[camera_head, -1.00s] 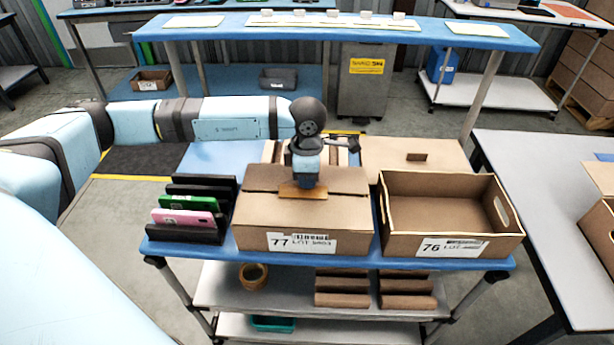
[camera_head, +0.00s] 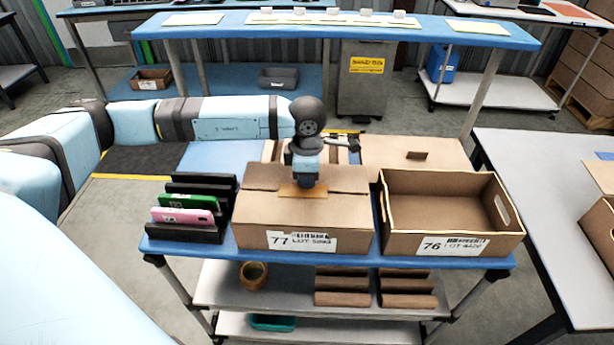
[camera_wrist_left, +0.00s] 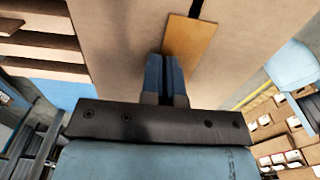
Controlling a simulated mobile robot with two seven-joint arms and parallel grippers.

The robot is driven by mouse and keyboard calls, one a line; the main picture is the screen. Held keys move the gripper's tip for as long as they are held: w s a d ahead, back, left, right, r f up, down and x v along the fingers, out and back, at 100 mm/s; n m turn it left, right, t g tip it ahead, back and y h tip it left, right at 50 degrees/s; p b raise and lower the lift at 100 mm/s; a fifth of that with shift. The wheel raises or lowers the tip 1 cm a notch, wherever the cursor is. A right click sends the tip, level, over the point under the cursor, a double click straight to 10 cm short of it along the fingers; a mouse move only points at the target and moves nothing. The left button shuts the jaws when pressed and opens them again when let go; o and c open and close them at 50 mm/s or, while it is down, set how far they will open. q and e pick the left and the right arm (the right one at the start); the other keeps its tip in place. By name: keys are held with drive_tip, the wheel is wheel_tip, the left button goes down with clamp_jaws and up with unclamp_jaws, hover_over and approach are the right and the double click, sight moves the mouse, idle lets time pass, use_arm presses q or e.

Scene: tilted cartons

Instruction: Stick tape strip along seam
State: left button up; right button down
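A closed brown carton (camera_head: 305,220) labelled 77 stands on the blue cart top. A short orange-tan tape strip (camera_head: 290,191) lies across the seam on its lid. In the left wrist view the strip (camera_wrist_left: 190,38) is in line with the dark seam (camera_wrist_left: 195,8) and runs up to my fingers. My left gripper (camera_head: 304,184) points down over the strip's middle. In the left wrist view its blue fingers (camera_wrist_left: 168,62) are together, at the strip; I cannot tell whether they pinch it or only touch it. They hide its near part. My right gripper is not in view.
An open empty carton (camera_head: 440,215) labelled 76 stands close on the right. A black rack (camera_head: 200,180) with green and pink items stands close on the left. A tape roll (camera_head: 253,276) and brown pieces lie on the shelf below. A flat cardboard piece (camera_head: 415,155) lies behind.

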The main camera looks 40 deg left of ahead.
use_arm(q)
drive_tip(key=o, duration=0.5)
wheel_tip(320, 180, up, 20)
drive_tip(key=p, duration=0.3)
drive_tip(key=shift+f, duration=0.1)
idle(0.5)
idle(0.3)
drive_tip(key=shift+s+f, duration=0.1)
